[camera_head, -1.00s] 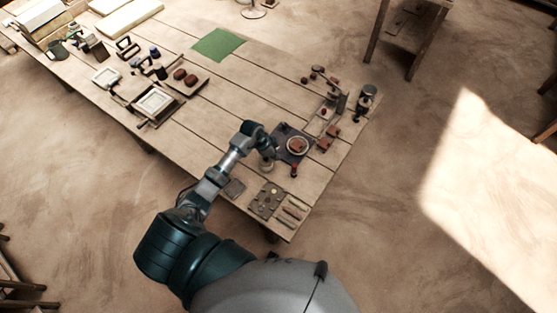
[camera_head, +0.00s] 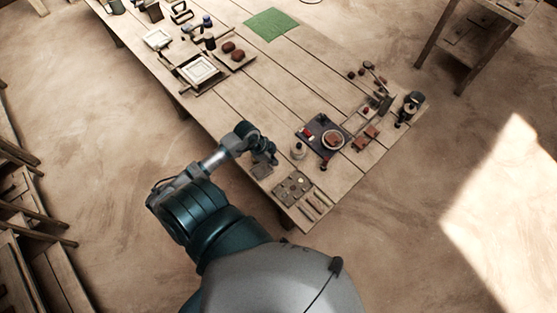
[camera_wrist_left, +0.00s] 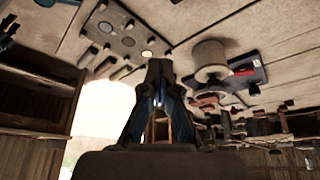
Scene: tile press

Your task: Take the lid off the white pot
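The white pot (camera_head: 298,151) is small and pale with a dark spot on top. It stands near the table's front edge, beside a dark board. In the left wrist view, which looks upside down, the pot (camera_wrist_left: 210,52) is a pale cylinder with a wider disc, seemingly its lid, at the end away from the table. My left gripper (camera_head: 268,160) hangs to the left of the pot, apart from it. In the left wrist view my left gripper's fingers (camera_wrist_left: 161,66) come together at their tips with nothing visible between them. My right gripper is not in view.
The dark board (camera_head: 318,122) carries a round dish (camera_head: 333,140) and a small red item. A grey plate (camera_head: 292,187) with small discs and several thin sticks lie at the front corner. Reddish blocks (camera_head: 366,137) and a dark stand (camera_head: 410,106) are to the right. The table's middle is clear.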

